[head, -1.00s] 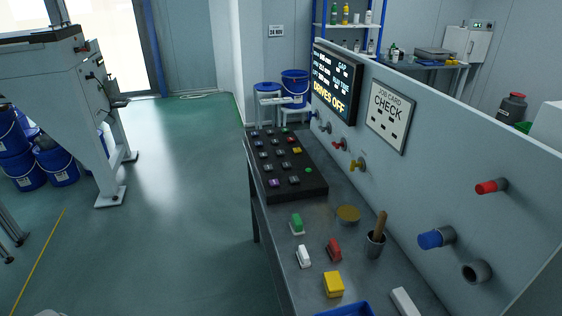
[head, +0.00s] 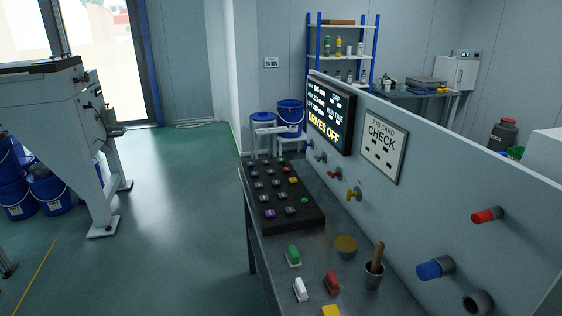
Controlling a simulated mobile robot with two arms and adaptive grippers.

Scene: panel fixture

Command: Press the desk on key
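The desk (head: 321,221) is a black sloped key panel on the metal bench, with several small keys in rows. One green key (head: 304,200) sits near its right edge, and another green key (head: 281,162) is at its far end. A purple key (head: 270,213), a yellow key (head: 293,180) and several grey keys also show. The key labels are too small to read, so I cannot tell which one is the on key. A display (head: 331,113) on the upright panel reads "DRIVES OFF". Neither of my grippers is in view.
The metal bench (head: 325,255) carries green, white, red and yellow blocks, a round brass-coloured disc (head: 345,244) and a cup (head: 374,275) with a wooden handle. The upright panel (head: 440,190) has protruding valves and knobs along the bench's right side. Open floor (head: 180,220) lies left.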

